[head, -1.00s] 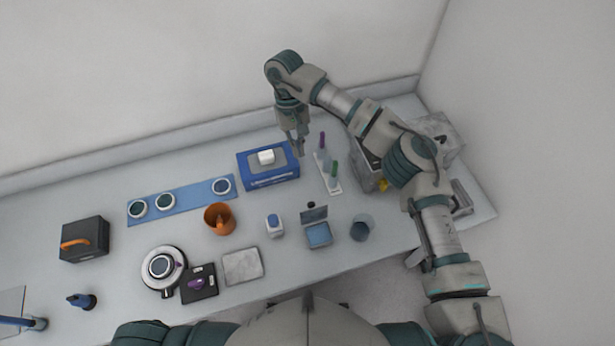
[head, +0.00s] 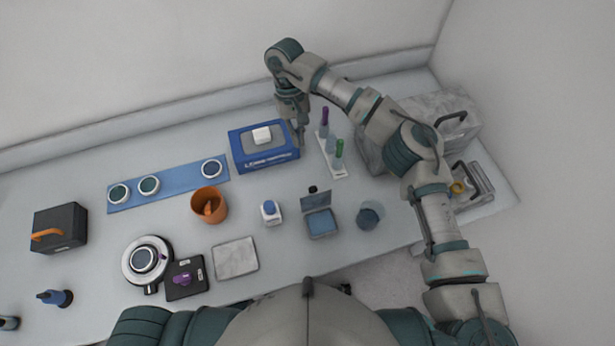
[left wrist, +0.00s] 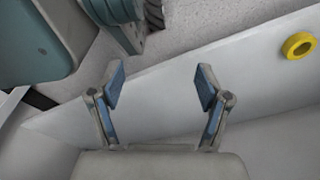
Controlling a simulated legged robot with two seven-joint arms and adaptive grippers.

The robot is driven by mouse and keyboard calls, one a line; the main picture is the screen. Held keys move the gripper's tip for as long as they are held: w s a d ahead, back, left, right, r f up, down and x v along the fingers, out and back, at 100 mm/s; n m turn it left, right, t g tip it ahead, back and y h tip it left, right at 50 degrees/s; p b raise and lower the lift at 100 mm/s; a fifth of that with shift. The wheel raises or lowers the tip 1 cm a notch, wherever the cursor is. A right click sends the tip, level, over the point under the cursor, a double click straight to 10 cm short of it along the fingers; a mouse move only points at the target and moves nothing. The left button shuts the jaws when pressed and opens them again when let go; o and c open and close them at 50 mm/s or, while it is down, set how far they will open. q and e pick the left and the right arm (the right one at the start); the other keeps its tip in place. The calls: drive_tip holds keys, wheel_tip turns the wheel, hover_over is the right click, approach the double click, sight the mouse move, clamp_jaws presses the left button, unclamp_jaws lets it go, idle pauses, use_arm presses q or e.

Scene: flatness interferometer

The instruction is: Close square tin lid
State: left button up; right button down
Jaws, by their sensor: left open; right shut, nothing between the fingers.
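A small square tin (head: 322,223) with a blue-grey inside stands near the front of the table in the head view. Its lid (head: 315,201) is raised at the tin's back edge, so the tin is open. My right gripper (head: 301,140) points down beside the right end of a blue box, behind the tin and apart from it. It is shut and empty. My left gripper (left wrist: 160,85) is open and empty in the left wrist view, over a pale surface. It does not show in the head view, and the tin does not show in the left wrist view.
The blue box (head: 250,161) stands behind the tin, and a rack (head: 338,168) with tubes is behind and right. A white bottle (head: 271,213) is left of the tin; a blue-grey cup (head: 369,215) is right. A yellow ring (left wrist: 298,46) shows in the left wrist view.

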sight(314, 196)
use_arm(q)
drive_tip(key=s+a+f+p, duration=0.1)
drive_tip(key=s+f+p, duration=0.2)
drive_tip(key=s, duration=0.3)
drive_tip(key=shift+s, duration=0.2)
use_arm(e)
drive_tip(key=s+d+f, duration=0.2)
drive_tip(key=s+f, duration=0.5)
drive_tip(key=f, duration=0.1)
drive_tip(key=shift+d+f, duration=0.25)
drive_tip(key=shift+f, duration=0.1)
use_arm(q)
drive_tip(key=shift+w, duration=0.15)
